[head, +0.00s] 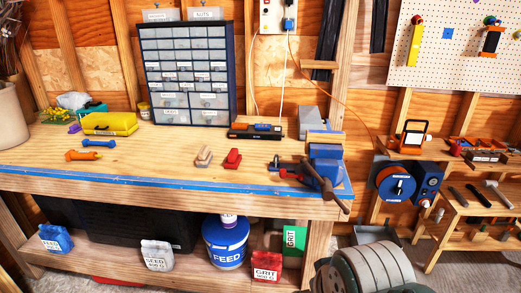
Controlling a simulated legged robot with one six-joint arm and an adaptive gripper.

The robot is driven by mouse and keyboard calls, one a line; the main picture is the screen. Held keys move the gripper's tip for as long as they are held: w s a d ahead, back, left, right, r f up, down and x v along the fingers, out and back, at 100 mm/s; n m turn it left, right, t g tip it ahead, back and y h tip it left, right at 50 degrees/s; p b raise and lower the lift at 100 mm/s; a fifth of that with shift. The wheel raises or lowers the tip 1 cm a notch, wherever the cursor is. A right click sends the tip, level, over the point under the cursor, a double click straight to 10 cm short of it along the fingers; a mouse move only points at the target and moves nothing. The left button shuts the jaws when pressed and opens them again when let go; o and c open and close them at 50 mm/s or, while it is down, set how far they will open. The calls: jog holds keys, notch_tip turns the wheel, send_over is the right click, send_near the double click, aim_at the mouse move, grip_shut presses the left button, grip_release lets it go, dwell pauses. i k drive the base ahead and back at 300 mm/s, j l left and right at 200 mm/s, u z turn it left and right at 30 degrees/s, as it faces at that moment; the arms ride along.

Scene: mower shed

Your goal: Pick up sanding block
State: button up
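A small tan-and-grey block (204,156), which looks like the sanding block, lies on the wooden workbench (150,170) near the middle of its front half. A red object (232,160) of similar size lies just to its right, apart from it; its exact kind is too small to tell. Nothing covers the tan block.
A blue vise (325,158) with a long handle stands at the bench's right end. A drawer cabinet (189,72) and a black tray (257,131) stand behind. A yellow case (110,123), blue tool (99,143) and orange tool (83,156) lie left. Bench around the block is clear.

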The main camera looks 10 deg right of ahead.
aim_at(233, 161)
jog(key=i+j+z, duration=0.25)
jog(key=i+j, duration=0.4)
jog(key=i+j+z, duration=0.3)
jog(key=i+j, duration=0.5)
